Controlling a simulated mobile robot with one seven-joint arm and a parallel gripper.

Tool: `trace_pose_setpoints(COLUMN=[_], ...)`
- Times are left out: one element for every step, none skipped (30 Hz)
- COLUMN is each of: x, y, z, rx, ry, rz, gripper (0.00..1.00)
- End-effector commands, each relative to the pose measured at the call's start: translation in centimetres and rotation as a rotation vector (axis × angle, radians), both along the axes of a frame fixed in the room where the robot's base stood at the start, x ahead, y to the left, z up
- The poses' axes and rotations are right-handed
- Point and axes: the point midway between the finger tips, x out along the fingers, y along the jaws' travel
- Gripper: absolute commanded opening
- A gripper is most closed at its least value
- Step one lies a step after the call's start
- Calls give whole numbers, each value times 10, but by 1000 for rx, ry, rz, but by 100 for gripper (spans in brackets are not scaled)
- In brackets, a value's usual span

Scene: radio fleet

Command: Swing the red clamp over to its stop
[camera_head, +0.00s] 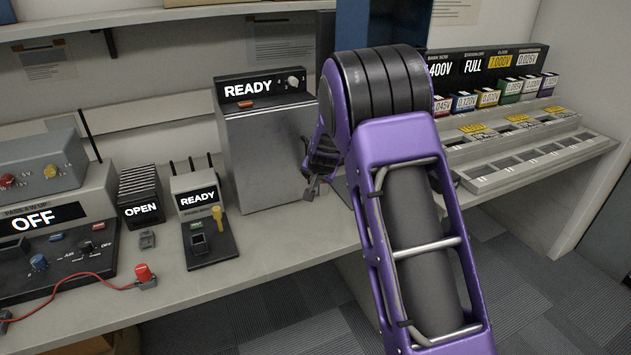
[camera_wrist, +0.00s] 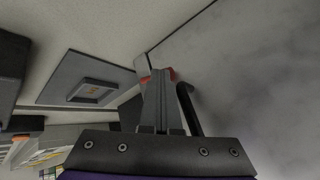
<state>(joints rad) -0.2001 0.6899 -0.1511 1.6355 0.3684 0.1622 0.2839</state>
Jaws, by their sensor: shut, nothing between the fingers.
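My gripper (camera_head: 312,188) is low over the bench, just right of the large grey READY box. It is shut, and its fingers also show in the wrist view (camera_wrist: 160,85). In the wrist view a small red part (camera_wrist: 172,74), perhaps the red clamp, shows just behind the fingertips. Most of it is hidden by the fingers, and I cannot tell whether they touch it. A dark curved bar (camera_wrist: 188,108) stands right beside the fingers. A dark plate with a grey square pad (camera_wrist: 92,91) lies to their left. In the head view my arm covers this spot.
The READY box (camera_head: 268,150) stands close left of my gripper. Further left are a small READY unit (camera_head: 196,190), an OPEN unit (camera_head: 140,195) and a red cable plug (camera_head: 143,273). A rack of coloured packs (camera_head: 490,98) stands right. The bench front is mostly clear.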

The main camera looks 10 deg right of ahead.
Motion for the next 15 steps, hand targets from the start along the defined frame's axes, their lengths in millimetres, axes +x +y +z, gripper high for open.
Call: trace_pose_setpoints(x=[0, 0, 0, 0, 0, 0, 0, 0, 0, 0, 1, 1, 2, 2, 3], y=[0, 0, 0, 0, 0, 0, 0, 0, -1, -1, -2, -4, -5, -7, -8], z=[0, 0, 0, 0, 0, 0, 0, 0, -1, -1, -1, -2, -2, -3, -3], rx=[1, 1, 0, 0, 0, 0, 0, 0, 0, 0, 0, 1, 1, 0, 1], ry=[0, 0, 0, 0, 0, 0, 0, 0, 0, 0, 0, 0, 0, 1, 0], rz=[1, 1, 0, 0, 0, 0, 0, 0, 0, 0, 0, -1, -1, -1, -1], gripper=[0, 0, 0, 0, 0, 0, 0, 0, 0, 0, 0, 0, 0, 0, 0])
